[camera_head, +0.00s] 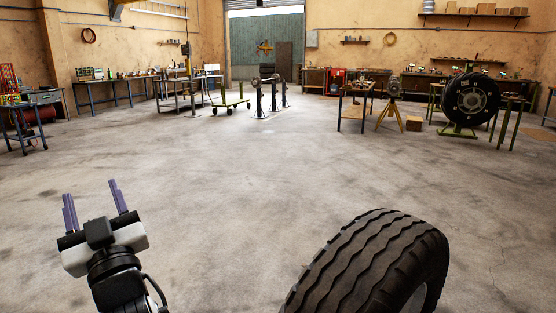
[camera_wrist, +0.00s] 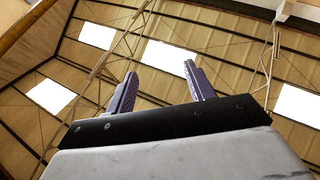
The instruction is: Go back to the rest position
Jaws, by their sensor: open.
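My gripper (camera_head: 94,207) is raised at the lower left of the head view, its two purple fingers apart and pointing up. Nothing is between the fingers. The wrist view also shows my gripper (camera_wrist: 163,88), open and empty against the ceiling. A large black tire (camera_head: 372,268) stands upright on the floor at the lower right of the head view, apart from my gripper. Its lower part is cut off by the picture's edge.
The concrete floor (camera_head: 230,165) ahead is wide and clear. Workbenches (camera_head: 110,88) line the left wall. An axle on stands (camera_head: 262,98) and a green cart (camera_head: 231,102) are at the back. A wheel on a green stand (camera_head: 470,100) and a yellow tripod stand (camera_head: 391,112) are at the right.

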